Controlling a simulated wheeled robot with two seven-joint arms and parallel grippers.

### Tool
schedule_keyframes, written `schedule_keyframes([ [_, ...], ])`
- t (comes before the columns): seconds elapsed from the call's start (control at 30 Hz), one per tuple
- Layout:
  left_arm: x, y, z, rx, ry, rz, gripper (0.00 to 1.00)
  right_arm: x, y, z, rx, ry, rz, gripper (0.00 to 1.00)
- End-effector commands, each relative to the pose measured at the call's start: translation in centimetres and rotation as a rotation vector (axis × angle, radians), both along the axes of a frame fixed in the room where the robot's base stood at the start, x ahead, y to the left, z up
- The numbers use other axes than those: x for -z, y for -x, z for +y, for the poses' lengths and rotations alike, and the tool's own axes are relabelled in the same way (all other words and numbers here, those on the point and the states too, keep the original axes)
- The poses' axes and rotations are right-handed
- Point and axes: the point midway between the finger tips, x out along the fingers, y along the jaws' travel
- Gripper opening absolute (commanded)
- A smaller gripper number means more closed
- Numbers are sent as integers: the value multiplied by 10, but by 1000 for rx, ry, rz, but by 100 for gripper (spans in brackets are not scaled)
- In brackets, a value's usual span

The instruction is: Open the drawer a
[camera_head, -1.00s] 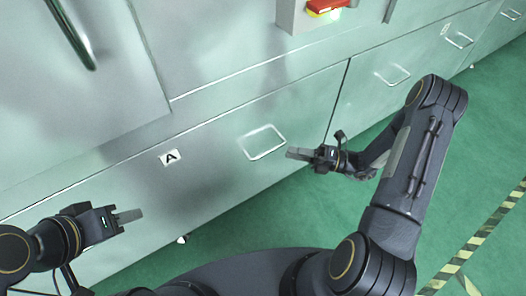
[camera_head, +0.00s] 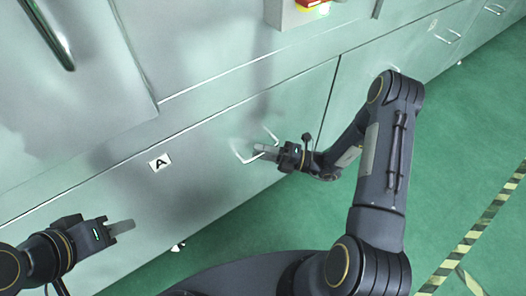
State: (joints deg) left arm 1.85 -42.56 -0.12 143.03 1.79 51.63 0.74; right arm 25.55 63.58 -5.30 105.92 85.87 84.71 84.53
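Drawer A is a wide metal front (camera_head: 200,178) with a white label "A" (camera_head: 160,163) on it. Its front looks flush with the cabinet. Its handle (camera_head: 240,153), a thin metal loop, is right of the label. I cannot tell whether the fingers are closed around the bar. My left gripper (camera_head: 124,227) is at the lower left, in front of the drawer and away from the handle. Its fingers overlap in this view, so its opening is unclear.
Another drawer front with a handle (camera_head: 392,72) lies to the right, partly behind my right arm. A box with a red switch (camera_head: 312,3) is above. A vertical bar handle (camera_head: 50,35) is at upper left. The green floor (camera_head: 460,130) is clear on the right.

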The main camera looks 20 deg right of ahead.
Motion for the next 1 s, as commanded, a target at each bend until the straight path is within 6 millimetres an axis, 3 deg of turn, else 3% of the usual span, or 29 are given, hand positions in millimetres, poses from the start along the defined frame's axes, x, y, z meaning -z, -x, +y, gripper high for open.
schedule_keyframes([
  [0.07,0,0,0,0,0,0,36,0,0,0,0,0,0,32],
  [0.3,0,0,0,0,0,0,36,0,0,0,-1,0,0,1],
  [0.77,-2,0,0,0,0,0,36,0,6,-3,0,0,0,0],
  [1.0,-11,0,0,0,0,0,36,-2,37,-14,2,-2,5,0],
])
